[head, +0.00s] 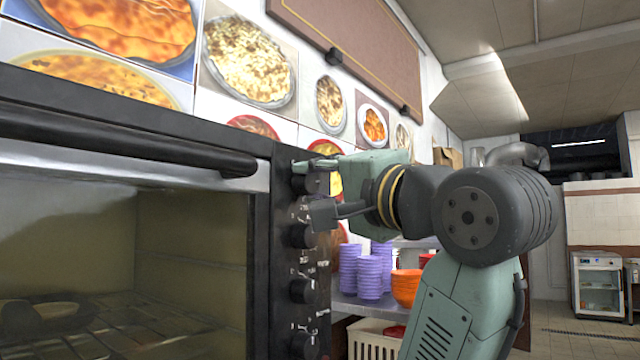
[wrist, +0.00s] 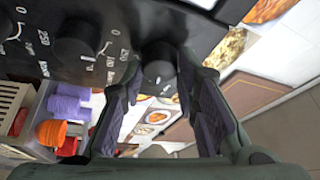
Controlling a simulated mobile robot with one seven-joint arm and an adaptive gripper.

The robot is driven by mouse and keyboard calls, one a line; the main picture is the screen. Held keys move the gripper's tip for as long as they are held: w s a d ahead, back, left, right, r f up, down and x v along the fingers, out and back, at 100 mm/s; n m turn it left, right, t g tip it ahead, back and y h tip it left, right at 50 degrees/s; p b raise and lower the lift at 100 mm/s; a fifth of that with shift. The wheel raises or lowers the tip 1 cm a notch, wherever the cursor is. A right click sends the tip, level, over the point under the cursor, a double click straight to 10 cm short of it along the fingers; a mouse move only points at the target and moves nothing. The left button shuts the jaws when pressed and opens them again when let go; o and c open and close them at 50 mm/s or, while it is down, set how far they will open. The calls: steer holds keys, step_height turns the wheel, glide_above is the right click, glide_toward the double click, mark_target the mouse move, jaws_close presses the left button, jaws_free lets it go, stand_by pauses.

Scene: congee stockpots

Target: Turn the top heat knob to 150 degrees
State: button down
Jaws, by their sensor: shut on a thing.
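The toaster oven's control panel (head: 290,270) carries a column of dark round knobs. The top heat knob (wrist: 158,72) sits between the fingers of my gripper (wrist: 160,66) in the wrist view, with the fingers closed on its two sides. In the head view my gripper (head: 312,188) reaches the panel from the right, one finger above and one below the top knob, which it partly hides. A small light mark shows on the knob's face, but I cannot read its setting. The second knob (wrist: 76,44) has a 0 and a 250 printed near it.
The oven's glass door (head: 120,260) is shut, with its dark handle (head: 130,140) across the top. Lower knobs (head: 302,290) lie close under my gripper. Purple stacked bowls (head: 369,276) and an orange bowl (head: 407,287) stand on a shelf behind.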

steer(key=shift+r, duration=0.1)
steer(key=c, duration=1.2)
jaws_free()
steer(key=shift+c, duration=0.2)
steer(key=v, duration=1.2)
